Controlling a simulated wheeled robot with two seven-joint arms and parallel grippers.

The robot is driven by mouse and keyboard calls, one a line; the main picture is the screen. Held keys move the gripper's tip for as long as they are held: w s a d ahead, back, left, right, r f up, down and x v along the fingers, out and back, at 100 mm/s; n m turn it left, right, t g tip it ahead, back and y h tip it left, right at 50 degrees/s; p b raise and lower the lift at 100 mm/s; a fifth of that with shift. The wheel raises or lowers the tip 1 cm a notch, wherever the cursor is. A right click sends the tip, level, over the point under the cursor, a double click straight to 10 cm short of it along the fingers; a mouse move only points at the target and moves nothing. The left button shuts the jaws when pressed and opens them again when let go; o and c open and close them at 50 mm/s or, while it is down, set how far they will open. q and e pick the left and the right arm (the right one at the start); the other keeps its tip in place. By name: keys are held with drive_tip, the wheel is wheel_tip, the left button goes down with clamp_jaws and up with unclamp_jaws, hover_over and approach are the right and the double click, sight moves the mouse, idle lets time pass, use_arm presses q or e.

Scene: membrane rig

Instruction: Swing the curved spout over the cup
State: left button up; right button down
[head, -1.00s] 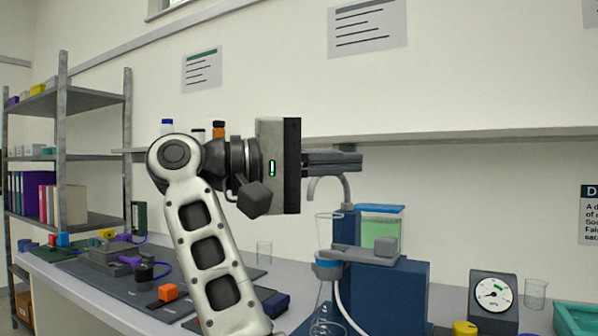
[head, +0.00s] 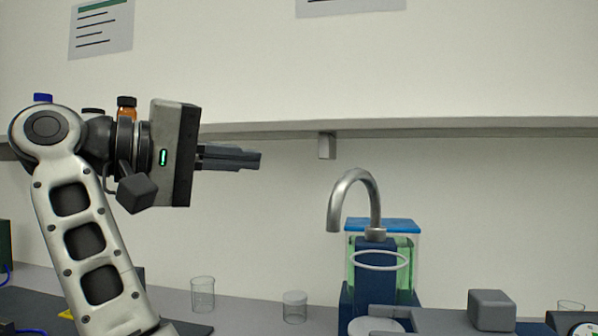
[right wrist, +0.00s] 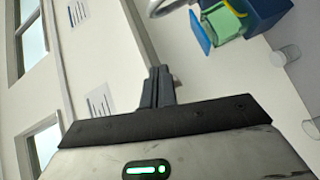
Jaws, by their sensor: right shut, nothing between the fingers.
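The curved spout (head: 354,188) is a grey metal hook on a blue post in the head view. Its open end points down, left of and above the rim of the clear cup (head: 380,267). The cup shows mainly as a pale ring, with a white disc below it; its clear walls are hard to see. My right gripper (head: 258,160) is shut and empty, left of the spout and a little higher, apart from it. Its closed fingers also show in the right wrist view (right wrist: 157,88). My left gripper is not in view.
A blue-lidded tank (head: 400,226) with green contents stands behind the cup. A grey block (head: 491,311) is at the right. Glass beakers (head: 203,294) stand on the bench at the left. A wall shelf (head: 450,128) runs behind. The air between gripper and spout is clear.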

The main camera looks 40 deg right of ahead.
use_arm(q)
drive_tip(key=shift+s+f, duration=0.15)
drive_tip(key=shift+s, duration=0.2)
use_arm(e)
drive_tip(key=s+d+f, duration=0.1)
drive_tip(key=s+d, duration=0.4)
drive_tip(key=d, duration=0.3)
drive_tip(key=shift+d+f, duration=0.35)
drive_tip(key=shift+d, duration=0.05)
drive_tip(key=shift+s, duration=0.1)
